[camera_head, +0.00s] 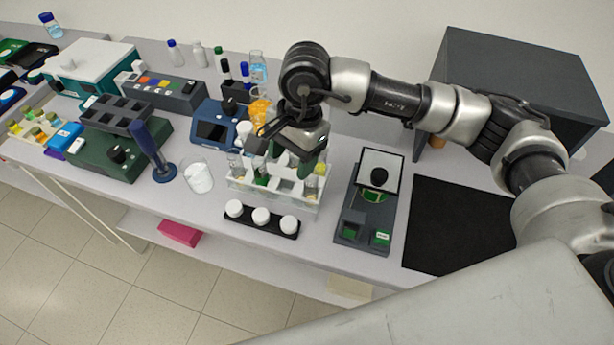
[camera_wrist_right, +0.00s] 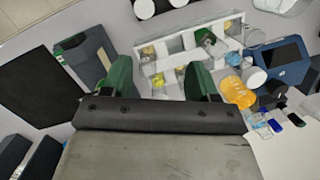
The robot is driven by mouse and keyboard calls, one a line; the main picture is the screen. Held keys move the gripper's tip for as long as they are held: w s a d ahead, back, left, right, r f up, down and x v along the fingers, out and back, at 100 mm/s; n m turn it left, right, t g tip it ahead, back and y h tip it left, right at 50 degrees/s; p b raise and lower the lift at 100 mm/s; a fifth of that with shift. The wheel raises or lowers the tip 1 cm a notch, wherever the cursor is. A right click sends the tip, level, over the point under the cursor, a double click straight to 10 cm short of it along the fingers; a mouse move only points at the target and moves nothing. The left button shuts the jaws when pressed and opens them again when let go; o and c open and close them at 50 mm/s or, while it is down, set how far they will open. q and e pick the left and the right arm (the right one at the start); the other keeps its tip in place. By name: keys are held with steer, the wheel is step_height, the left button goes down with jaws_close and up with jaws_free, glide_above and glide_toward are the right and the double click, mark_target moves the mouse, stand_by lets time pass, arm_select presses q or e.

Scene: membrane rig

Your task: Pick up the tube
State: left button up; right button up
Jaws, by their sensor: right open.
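A white tube rack (camera_head: 272,197) stands on the bench below my right gripper (camera_head: 290,158). It holds several tubes, among them a green one (camera_head: 261,175) and one with yellowish contents (camera_head: 311,184). Which tube the task means, I cannot tell. In the right wrist view, the green fingers of my right gripper (camera_wrist_right: 159,82) are apart over the near side of the rack (camera_wrist_right: 183,57). A yellow-topped tube (camera_wrist_right: 158,80) appears between them, and a green-topped tube (camera_wrist_right: 205,38) sits farther back. The gripper is open and holds nothing visible. My left gripper is out of view.
A black holder with white-capped jars (camera_head: 261,216) is in front of the rack. A beaker of white powder (camera_head: 198,177) stands left, a balance (camera_head: 366,212) right. An orange item (camera_head: 260,109) and a blue device (camera_head: 214,130) stand close behind. A black mat (camera_head: 455,225) is bare.

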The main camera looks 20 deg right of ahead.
mark_target(311, 179)
steer(key=d+f+p, duration=0.1)
steer(key=f, duration=0.2)
steer(key=d+f+h+p, duration=0.1)
steer(key=f+p, duration=0.1)
steer(key=f, duration=0.1)
steer(key=w+d+f+h+p, duration=0.1)
steer(key=d+f, duration=0.1)
steer(key=f, duration=0.1)
steer(key=shift+f+t+p, duration=0.2)
steer(key=shift+t+p, duration=0.1)
steer(key=shift+p, duration=0.05)
steer(key=shift+w+f, duration=0.1)
steer(key=shift+f, duration=0.15)
steer(key=shift+a, duration=0.1)
steer(key=c, duration=0.9)
